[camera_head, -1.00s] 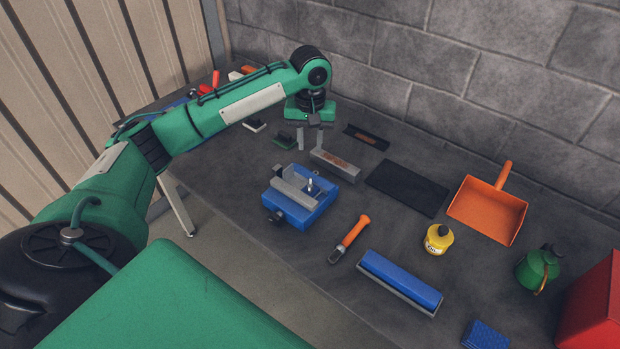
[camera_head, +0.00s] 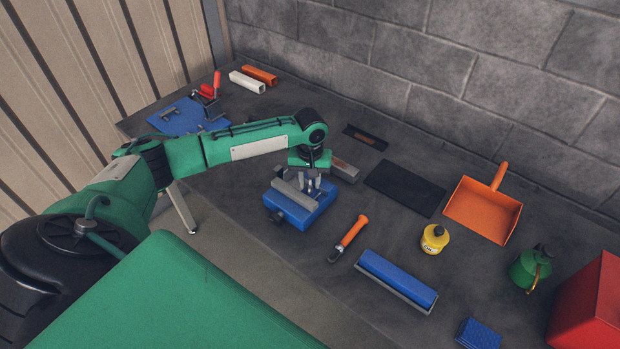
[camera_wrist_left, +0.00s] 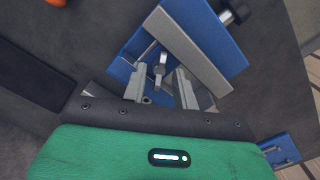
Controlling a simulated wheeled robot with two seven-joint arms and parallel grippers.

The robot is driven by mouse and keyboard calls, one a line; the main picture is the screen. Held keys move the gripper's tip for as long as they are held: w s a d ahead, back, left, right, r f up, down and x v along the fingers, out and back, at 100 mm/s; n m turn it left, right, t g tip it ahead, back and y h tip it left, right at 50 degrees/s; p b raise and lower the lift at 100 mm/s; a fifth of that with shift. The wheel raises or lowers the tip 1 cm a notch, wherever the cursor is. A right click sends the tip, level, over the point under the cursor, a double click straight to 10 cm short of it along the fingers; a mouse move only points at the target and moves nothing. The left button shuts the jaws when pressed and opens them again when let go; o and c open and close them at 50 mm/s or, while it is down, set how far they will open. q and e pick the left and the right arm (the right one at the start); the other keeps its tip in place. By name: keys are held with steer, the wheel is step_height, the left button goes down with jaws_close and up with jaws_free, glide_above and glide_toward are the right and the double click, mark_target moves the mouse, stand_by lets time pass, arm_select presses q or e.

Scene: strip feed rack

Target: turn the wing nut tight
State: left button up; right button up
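The blue fixture (camera_head: 301,216) with grey bars stands on the dark table, and it fills the upper middle of the left wrist view (camera_wrist_left: 213,30). The small metal wing nut (camera_wrist_left: 160,69) sits upright on the fixture beside the grey bar (camera_wrist_left: 189,53). My left gripper (camera_head: 311,183) is over the fixture. In the left wrist view its two fingers (camera_wrist_left: 160,80) are apart, one on each side of the wing nut, with gaps showing. I cannot tell how far above the fixture the fingertips are. My right gripper is not in view.
A grey block (camera_head: 344,172) lies just behind the fixture, with a black mat (camera_head: 405,187) to its right. A block wall (camera_head: 480,70) closes the back.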

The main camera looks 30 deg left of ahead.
arm_select(q)
jaws_close()
